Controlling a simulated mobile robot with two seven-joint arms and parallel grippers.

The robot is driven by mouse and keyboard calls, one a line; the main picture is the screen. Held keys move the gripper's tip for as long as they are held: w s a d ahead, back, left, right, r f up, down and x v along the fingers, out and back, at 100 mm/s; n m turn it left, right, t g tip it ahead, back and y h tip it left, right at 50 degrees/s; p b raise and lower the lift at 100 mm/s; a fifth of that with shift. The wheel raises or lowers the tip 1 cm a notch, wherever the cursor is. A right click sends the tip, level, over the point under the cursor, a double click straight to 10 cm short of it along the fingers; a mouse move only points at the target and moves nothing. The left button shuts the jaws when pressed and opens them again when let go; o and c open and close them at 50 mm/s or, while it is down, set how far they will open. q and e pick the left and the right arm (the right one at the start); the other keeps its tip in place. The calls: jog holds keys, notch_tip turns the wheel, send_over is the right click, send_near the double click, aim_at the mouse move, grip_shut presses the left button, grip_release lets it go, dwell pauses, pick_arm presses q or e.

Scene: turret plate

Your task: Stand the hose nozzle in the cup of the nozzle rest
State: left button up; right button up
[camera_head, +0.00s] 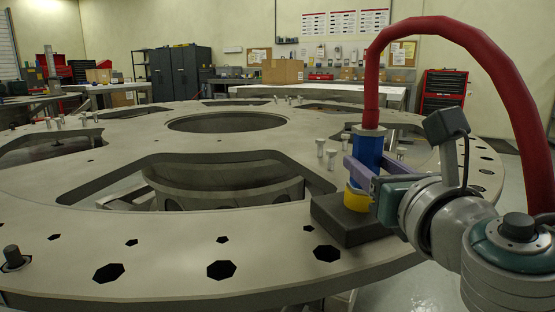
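The hose nozzle (369,150) is a blue upright cylinder with a thick red hose (372,90) rising from its top. My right gripper (353,158) has its purple fingers on either side of the nozzle and looks shut on it. The nozzle rest is a dark block (345,222) on the plate's right front part, with a yellow cup (356,199) on top. The nozzle is directly over the cup, and its lower end meets the cup's rim in this view. A finger partly hides this area, so I cannot tell how deep it sits. My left gripper is not in view.
The large round turret plate (170,240) has wide cut-outs and several bolt holes. Pegs (326,152) stand behind the rest, and a dark peg (13,257) stands at the front left. The red hose arches over my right arm. The plate's front is mostly clear.

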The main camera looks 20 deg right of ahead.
jog(key=o, duration=0.4)
jog(key=shift+s, duration=0.1)
jog(key=s+a+r+m+g+y+p, duration=0.25)
jog(key=s+m+g+p, duration=0.25)
jog(key=s+m+p, duration=0.4)
jog(key=s+a+r+m+g+y+p, duration=0.1)
jog(key=s+a+r+m+g+p, duration=0.3)
jog(key=s+m+p, duration=0.55)
jog(key=s+a+r+m+g+y+p, duration=0.25)
jog(key=s+m+g+p, duration=0.35)
jog(key=m, duration=0.6)
jog(key=shift+t+h, duration=0.4)
jog(key=shift+t, duration=0.3)
jog(key=r+p, duration=3.7)
jog(key=shift+s+a+r+p, duration=0.2)
jog(key=shift+s+p, duration=0.05)
jog(key=shift+p, duration=0.15)
jog(key=shift+f, duration=0.1)
